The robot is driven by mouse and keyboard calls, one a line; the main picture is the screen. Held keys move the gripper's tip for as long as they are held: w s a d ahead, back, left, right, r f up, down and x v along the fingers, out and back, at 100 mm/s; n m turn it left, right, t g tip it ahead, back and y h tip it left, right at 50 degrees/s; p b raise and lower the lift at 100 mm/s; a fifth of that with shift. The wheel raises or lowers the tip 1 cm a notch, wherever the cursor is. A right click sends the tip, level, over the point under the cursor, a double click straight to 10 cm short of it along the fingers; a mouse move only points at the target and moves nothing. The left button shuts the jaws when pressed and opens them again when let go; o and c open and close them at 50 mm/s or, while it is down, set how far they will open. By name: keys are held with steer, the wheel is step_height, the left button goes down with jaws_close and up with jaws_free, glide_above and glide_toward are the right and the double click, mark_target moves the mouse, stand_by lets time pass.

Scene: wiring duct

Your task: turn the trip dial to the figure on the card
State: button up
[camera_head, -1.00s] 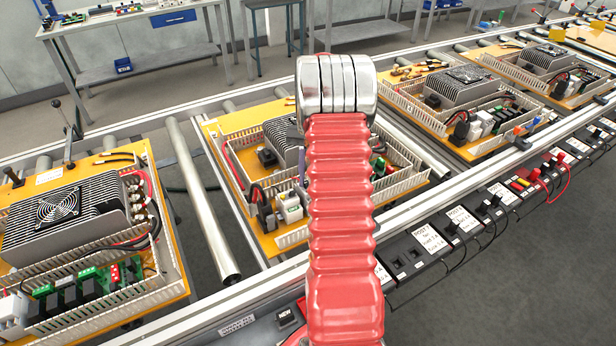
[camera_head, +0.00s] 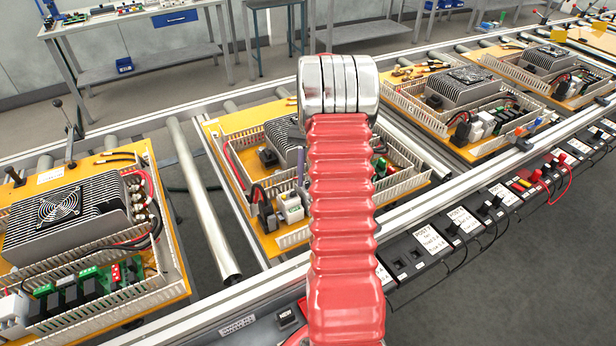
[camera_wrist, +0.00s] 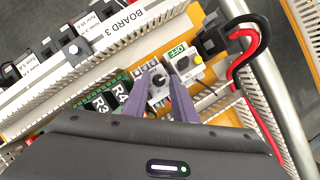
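In the wrist view the two purple-grey fingers of my gripper (camera_wrist: 161,84) are apart. A small round dial with a dark knob (camera_wrist: 158,79) shows between their tips, on a light module. I cannot tell whether the fingers touch it, and its figures are too small to read. A similar module with a grey knob (camera_wrist: 183,63) and a green OFF label (camera_wrist: 177,50) is beside it. In the head view my red arm hides most of the gripper and the dial. A white card (camera_head: 431,239) with "POST" and a few lines stands on the front rail, its figures hardly legible.
The wrist view shows relays marked R3 and R4 (camera_wrist: 119,92), a slotted duct wall marked BOARD 3 (camera_wrist: 122,32), and red and black cables (camera_wrist: 247,50) at the right. The head view shows yellow boards (camera_head: 409,180) with heatsinks on a roller conveyor.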

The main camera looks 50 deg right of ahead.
steer(key=m, duration=0.2)
steer(key=m+t, duration=0.1)
steer(key=m+t+y, duration=0.1)
steer(key=m, duration=0.1)
steer(key=shift+s+d+m, duration=0.1)
steer(key=shift+s+m, duration=0.2)
steer(key=m+t, duration=0.1)
steer(key=m, duration=0.1)
steer(key=m+t, duration=0.1)
steer(key=m, duration=0.2)
steer(key=shift+s, duration=0.15)
steer(key=s+d+r+n, duration=0.1)
steer(key=d+r+n, duration=0.1)
steer(key=r, duration=0.6)
steer(key=s+d+r+n+g, duration=0.1)
steer(key=d+r+n, duration=0.2)
steer(key=r, duration=0.4)
steer(key=shift+s+d+r+g, duration=0.25)
steer(key=shift+r+g, duration=0.05)
steer(key=shift+r, duration=0.05)
steer(key=shift+d, duration=0.1)
